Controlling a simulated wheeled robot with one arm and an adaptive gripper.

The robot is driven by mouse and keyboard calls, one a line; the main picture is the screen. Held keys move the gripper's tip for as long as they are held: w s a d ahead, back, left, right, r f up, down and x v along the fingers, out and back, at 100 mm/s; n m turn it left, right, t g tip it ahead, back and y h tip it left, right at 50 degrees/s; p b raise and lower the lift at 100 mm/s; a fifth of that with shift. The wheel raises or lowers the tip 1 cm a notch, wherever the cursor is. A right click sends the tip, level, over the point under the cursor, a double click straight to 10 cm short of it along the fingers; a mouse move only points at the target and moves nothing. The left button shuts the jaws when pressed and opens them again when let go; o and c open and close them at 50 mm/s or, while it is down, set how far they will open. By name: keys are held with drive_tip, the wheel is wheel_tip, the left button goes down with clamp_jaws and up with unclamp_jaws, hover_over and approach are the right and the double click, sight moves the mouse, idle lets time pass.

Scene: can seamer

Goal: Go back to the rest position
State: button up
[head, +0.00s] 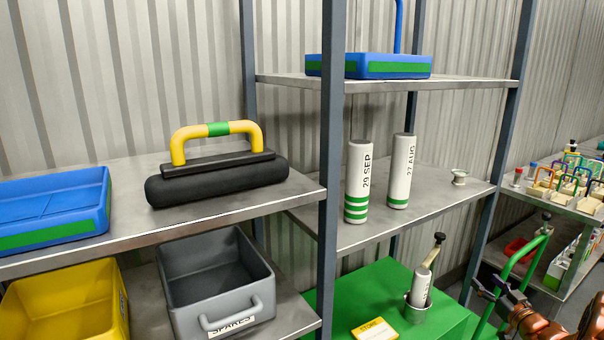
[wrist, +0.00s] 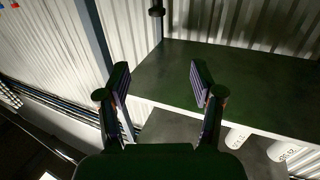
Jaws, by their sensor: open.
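My gripper (wrist: 160,82) is open, with nothing between its two fingers in the wrist view. Behind the fingers there is a dark grey shelf surface. In the head view, part of my copper-coloured arm shows at the lower right corner, with dark gripper parts at the edge of the green bench (head: 385,275). A white can (head: 420,286) stands in the seamer's grey cup (head: 416,311) on that bench, under a lever with a black knob (head: 438,238). My gripper is to the right of it and apart from it.
White cans marked 29 SEP (head: 359,181) and 27 AUG (head: 401,171) stand on the middle shelf beside a small spool-like piece (head: 459,177). A green tubular handle (head: 522,262) rises near my arm. Shelf posts (head: 330,150) stand left of the bench. A yellow block (head: 375,330) lies in front.

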drive_tip(key=a+r+m+g+h, duration=0.2)
drive_tip(key=a+r+g+h, duration=0.3)
drive_tip(key=a+r+g, duration=0.15)
drive_tip(key=s+a+r+g, duration=0.2)
drive_tip(key=s+a+g, duration=0.3)
drive_tip(key=s+a, duration=0.65)
drive_tip(key=s+a+g+y, duration=0.1)
drive_tip(key=s+a+g, duration=0.1)
drive_tip(key=s+a, duration=0.6)
drive_tip(key=s+a+g+y, duration=0.1)
drive_tip(key=s+a+g, duration=0.2)
drive_tip(key=s+a, duration=0.4)
drive_tip(key=s+a+n+g+y, duration=0.1)
drive_tip(key=s+a+g, duration=0.2)
drive_tip(key=s+a, duration=0.5)
drive_tip(key=s, duration=1)
drive_tip(key=shift+s+a+y, duration=0.3)
drive_tip(key=shift+a+y, duration=0.05)
drive_tip(key=shift+y, duration=0.05)
